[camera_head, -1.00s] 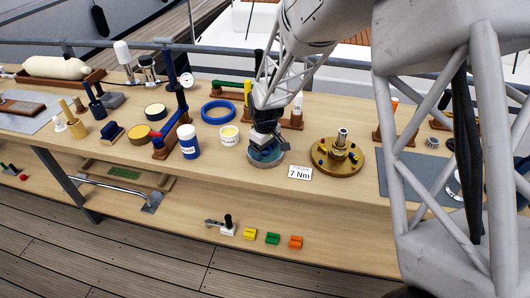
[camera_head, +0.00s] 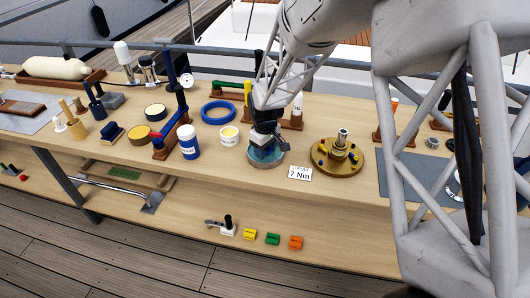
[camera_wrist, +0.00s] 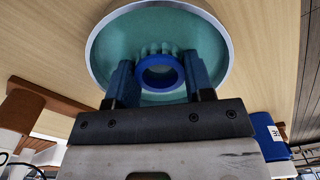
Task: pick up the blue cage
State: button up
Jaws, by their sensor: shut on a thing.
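The blue cage (camera_wrist: 160,73) is a blue ring in the wrist view, between the two fingers of my gripper (camera_wrist: 162,80). The gripper is shut on it. Cage and fingertips are over or inside a round dish (camera_wrist: 108,55) with a teal inside and a pale metal rim. Small rounded teal shapes show beside the ring. In the head view my gripper (camera_head: 265,143) points down into the dish (camera_head: 265,163) near the front of the bench, and the cage is hidden there. I cannot tell whether the cage touches the dish floor.
A brass hub (camera_head: 336,158) stands right of the dish, with a "7 Nm" card (camera_head: 300,173) between them. A white tub (camera_head: 229,136) and a blue-and-white grease can (camera_head: 188,143) stand close on the left. A larger blue ring (camera_head: 218,112) lies behind them.

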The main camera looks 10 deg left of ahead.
jog(key=shift+r, duration=0.15)
jog(key=shift+r, duration=1.4)
jog(key=shift+s+d+r, duration=0.1)
jog(key=shift+s+r, duration=0.1)
jog(key=shift+r, duration=0.1)
jog(key=s+d+r, duration=0.1)
jog(key=s+d, duration=0.6)
jog(key=s, duration=0.6)
jog(key=shift+s+d+r, duration=0.15)
jog(key=shift+s, duration=0.2)
